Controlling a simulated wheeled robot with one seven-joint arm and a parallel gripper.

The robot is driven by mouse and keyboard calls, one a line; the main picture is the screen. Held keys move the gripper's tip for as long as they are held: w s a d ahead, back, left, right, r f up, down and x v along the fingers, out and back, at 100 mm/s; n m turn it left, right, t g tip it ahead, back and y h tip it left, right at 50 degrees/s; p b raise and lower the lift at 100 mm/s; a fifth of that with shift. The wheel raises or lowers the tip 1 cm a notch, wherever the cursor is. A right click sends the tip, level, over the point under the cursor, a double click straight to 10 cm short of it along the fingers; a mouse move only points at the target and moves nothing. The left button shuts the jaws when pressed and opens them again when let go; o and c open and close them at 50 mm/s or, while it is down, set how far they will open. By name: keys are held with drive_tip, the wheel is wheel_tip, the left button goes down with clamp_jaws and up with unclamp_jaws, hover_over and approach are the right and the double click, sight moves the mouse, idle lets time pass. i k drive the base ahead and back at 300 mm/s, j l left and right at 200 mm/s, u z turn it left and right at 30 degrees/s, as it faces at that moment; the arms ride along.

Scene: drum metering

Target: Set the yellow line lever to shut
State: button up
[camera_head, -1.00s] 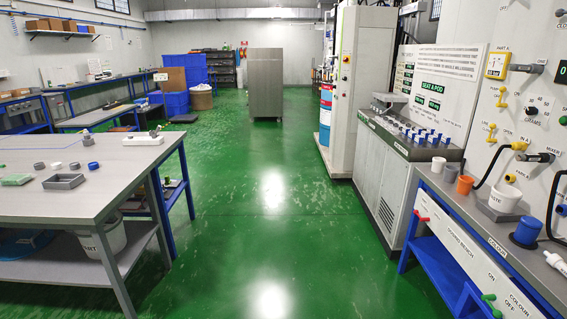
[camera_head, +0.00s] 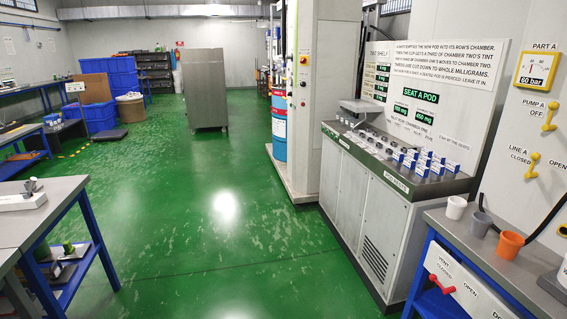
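The yellow line lever (camera_head: 533,165) is on the white wall panel at the right, under the label "LINE A" with "CLOSED" at its left and "OPEN" at its right. Its handle slants steeply, and I cannot tell for certain which label it points to. Above it is a similar yellow pump lever (camera_head: 550,115) labelled "PUMP A" and "OFF". A yellow-framed gauge (camera_head: 536,69) marked "PART A" reads 60 bar. My gripper is not in view.
A bench (camera_head: 445,226) below the panel holds a white cup (camera_head: 456,207), a grey cup (camera_head: 481,224) and an orange cup (camera_head: 510,244). A red vent lever (camera_head: 440,284) is on its front. A pod cabinet (camera_head: 367,205) stands left of it. Green floor (camera_head: 200,240) is clear in the middle.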

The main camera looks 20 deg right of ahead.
sight(535, 157)
drive_tip(key=i+l+z, duration=0.1)
drive_tip(key=i+z, duration=0.35)
drive_tip(key=i, duration=0.15)
drive_tip(key=i+j+z, duration=0.1)
drive_tip(key=i+z, duration=0.3)
drive_tip(key=i, duration=0.15)
drive_tip(key=i+j+z, duration=0.45)
drive_tip(key=i, duration=0.15)
drive_tip(key=l, duration=0.1)
